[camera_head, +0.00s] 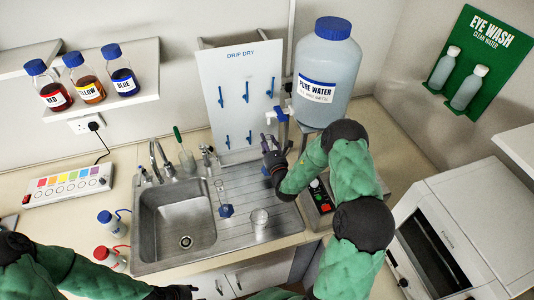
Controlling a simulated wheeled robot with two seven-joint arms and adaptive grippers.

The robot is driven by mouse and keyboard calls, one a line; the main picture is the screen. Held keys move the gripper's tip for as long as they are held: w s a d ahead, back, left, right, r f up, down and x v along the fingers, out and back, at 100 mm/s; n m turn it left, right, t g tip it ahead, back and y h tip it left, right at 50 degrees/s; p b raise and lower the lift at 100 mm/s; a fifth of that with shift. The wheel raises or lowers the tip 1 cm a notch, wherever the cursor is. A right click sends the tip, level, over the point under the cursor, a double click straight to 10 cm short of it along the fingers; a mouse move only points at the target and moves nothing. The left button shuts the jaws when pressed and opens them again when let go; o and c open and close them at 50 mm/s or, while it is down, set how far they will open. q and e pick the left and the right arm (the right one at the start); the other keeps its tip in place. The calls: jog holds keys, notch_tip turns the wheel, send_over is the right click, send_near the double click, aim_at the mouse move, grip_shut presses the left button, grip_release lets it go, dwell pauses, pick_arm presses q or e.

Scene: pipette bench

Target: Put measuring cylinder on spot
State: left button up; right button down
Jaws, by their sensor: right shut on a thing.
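My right gripper (269,148) is at the back of the drainboard, in front of the drip-dry board and below the water jar's tap. It is shut on a slim clear thing, apparently the measuring cylinder (265,170), with a bit of blue showing low down beside the gripper. Dark fingers hide most of it, so I cannot tell whether it touches the drainboard. Another clear piece with a blue six-sided base (226,211) stands on the drainboard. My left gripper (176,292) is at the bottom edge, dark and partly cut off; its jaws cannot be made out. No marked spot is clearly visible.
A clear beaker (259,219) stands on the drainboard (278,220), right of the sink (178,222). The water jar (325,75) stands behind my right arm. A device with coloured buttons (319,196) is partly behind that arm. Wash bottles (111,223) stand left of the sink.

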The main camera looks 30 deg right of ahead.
jog(key=f+b, duration=0.1)
jog(key=w+f+b, duration=0.1)
jog(key=f, duration=0.1)
jog(key=d+f+b, duration=0.1)
jog(key=f, duration=0.1)
jog(key=shift+w+f, duration=0.15)
jog(key=shift+w, duration=0.2)
jog(key=shift+f, duration=0.1)
jog(key=c, duration=0.7)
grip_release()
jog(key=shift+f, duration=0.1)
jog(key=v, duration=1.2)
jog(key=shift+r+b, duration=0.25)
jog(key=shift+b, duration=0.15)
